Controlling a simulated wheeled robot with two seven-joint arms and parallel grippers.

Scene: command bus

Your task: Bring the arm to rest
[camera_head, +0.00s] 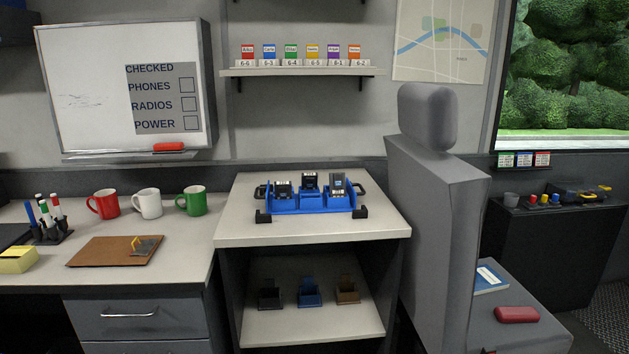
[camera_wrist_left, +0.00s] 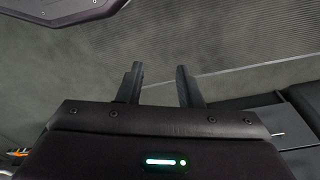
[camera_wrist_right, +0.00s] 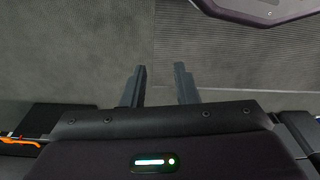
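My left gripper (camera_wrist_left: 160,82) shows in the left wrist view with its two dark fingers apart and nothing between them. It hangs over bare grey floor. My right gripper (camera_wrist_right: 160,84) shows in the right wrist view, also with fingers apart and empty, over the floor. Neither arm shows in the head view. Both grippers are clear of the counter and of every object on it.
A blue rack (camera_head: 312,206) holding several dark devices stands on the middle cabinet top (camera_head: 255,232). Three mugs (camera_head: 147,203) and a brown clipboard (camera_head: 88,252) are on the left counter. A grey seat (camera_head: 437,200) stands right of the cabinet.

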